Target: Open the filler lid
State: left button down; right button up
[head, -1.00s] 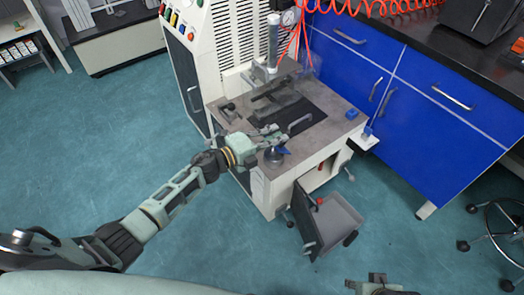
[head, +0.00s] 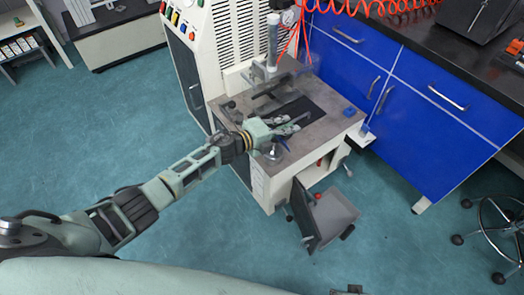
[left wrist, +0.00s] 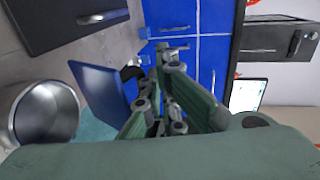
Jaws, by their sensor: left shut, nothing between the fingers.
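A round metal cup (left wrist: 45,112), open at the top, shows at the left of the left wrist view. A flat blue plate (left wrist: 98,92), which looks like the filler lid, stands tilted up beside it. A dark knob-like part shows behind the plate, near my fingers. In the head view the cup (head: 273,152) sits at the front corner of the machine's top, with a small blue bit of the plate beside it. My left gripper (head: 298,122) is shut and empty above the machine top, just beyond the cup; its fingers (left wrist: 174,58) are beside the plate. Only a scrap of my right gripper (head: 347,291) shows.
A dark plate with a metal handle (left wrist: 80,18) lies on the machine top. A metal column (head: 272,45) rises at the back. An open door and grey tray (head: 334,212) stick out below. Blue cabinets (head: 400,75) stand at the right.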

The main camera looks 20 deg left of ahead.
pick_arm(q)
jog(key=shift+b+x, duration=0.35)
jog(key=shift+x, duration=0.55)
pick_arm(e)
jog(key=shift+w+r, duration=0.35)
jog(key=shift+r, duration=0.3)
jog(key=shift+w+r, duration=0.3)
jog(key=shift+r, duration=0.35)
pick_arm(q)
jog(key=shift+s+a, duration=0.15)
